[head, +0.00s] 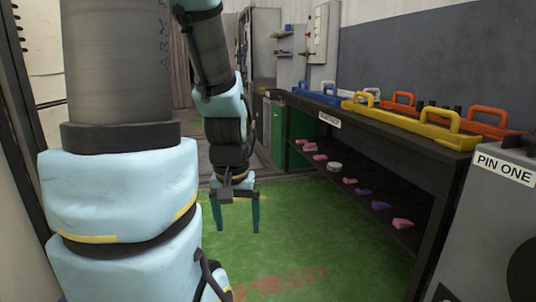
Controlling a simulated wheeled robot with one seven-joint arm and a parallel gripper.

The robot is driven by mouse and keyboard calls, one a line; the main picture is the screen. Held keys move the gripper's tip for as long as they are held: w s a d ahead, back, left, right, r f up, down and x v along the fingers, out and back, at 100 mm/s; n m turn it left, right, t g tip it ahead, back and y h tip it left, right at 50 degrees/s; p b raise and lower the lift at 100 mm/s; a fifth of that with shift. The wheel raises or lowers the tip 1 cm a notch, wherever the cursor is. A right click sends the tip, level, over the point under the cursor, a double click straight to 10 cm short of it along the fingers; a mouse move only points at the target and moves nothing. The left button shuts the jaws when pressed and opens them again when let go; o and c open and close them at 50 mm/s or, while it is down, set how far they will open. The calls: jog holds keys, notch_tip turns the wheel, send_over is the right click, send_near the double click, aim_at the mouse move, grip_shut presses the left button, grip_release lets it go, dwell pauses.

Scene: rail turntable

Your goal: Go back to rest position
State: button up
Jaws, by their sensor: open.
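My gripper (238,212) hangs at the end of my arm, left of the middle of the head view, pointing down over the green floor. Its two thin teal fingers are apart, and nothing shows between them. My light blue and grey arm fills much of the left side of the view and hides what is behind it.
A long dark bench (400,137) runs along the right, with yellow, orange and blue handled pieces on top. Its lower shelf (405,232) holds several pink and purple pieces. A grey box marked "PIN ONE" (502,165) stands at the near right. The green floor (310,235) is clear.

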notch_tip(320, 180, up, 28)
jog(key=p, duration=2.6)
jog(key=shift+f, duration=0.1)
